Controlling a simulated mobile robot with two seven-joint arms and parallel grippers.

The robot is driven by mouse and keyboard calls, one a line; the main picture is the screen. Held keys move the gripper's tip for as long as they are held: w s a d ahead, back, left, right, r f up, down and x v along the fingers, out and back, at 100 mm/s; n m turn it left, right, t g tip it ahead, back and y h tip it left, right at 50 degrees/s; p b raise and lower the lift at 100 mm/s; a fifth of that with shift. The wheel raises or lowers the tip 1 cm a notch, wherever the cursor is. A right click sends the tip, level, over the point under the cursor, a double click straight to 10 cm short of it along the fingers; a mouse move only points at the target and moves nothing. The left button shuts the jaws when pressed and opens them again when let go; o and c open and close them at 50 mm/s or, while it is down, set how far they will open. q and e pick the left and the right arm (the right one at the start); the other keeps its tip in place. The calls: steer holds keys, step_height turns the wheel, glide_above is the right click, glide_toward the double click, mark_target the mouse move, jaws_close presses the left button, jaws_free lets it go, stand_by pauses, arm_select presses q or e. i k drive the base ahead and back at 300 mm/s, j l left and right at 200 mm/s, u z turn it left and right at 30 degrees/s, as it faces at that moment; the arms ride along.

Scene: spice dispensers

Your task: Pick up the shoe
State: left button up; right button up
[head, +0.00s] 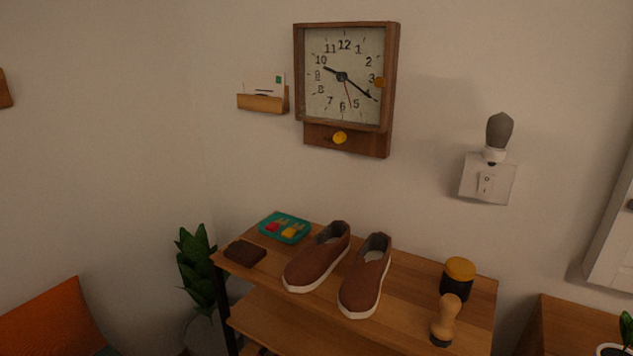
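A pair of brown slip-on shoes with white soles stands side by side on top of a wooden shelf unit (405,338). The left shoe (316,262) and the right shoe (363,281) both have their toes toward the front edge and their openings toward the wall. They are upright and close together. Neither of my grippers shows in the head view.
Left of the shoes lie a dark brown wallet-like item (245,252) and a teal tray (285,228) with small colored things. Right of them stand a dark jar with a yellow lid (458,279) and a wooden-handled stamp or brush (446,320). A plant (197,270) stands left of the shelf.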

mark_target(306, 271)
steer(key=i+l+u, duration=0.1)
steer(key=u, duration=0.3)
steer(key=i+l+u, duration=0.2)
steer(key=u, duration=0.2)
steer(key=i+l+u, duration=0.1)
steer(key=u, duration=0.3)
steer(key=k+l, duration=0.1)
steer(key=i, duration=0.1)
